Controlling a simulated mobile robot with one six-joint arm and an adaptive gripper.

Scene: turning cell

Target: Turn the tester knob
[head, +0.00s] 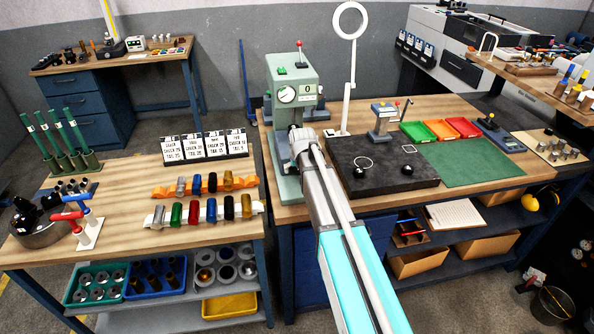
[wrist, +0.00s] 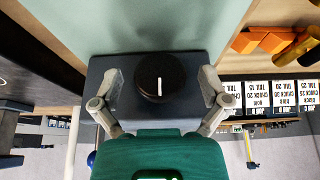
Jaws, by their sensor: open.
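The green tester (head: 291,88) stands on the left end of the right bench in the head view, with a round dial on its front and a red-tipped lever on top. In the wrist view its black round knob (wrist: 151,88) with a white pointer line sits on a dark block (wrist: 130,110). My gripper (wrist: 161,77) is open, with one finger on each side of the knob and a visible gap at both sides. In the head view my arm covers the knob, and my fingers cannot be made out clearly.
Label cards (head: 205,146) and several coloured rings stand on the left bench. The green mat (head: 470,160) is bare.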

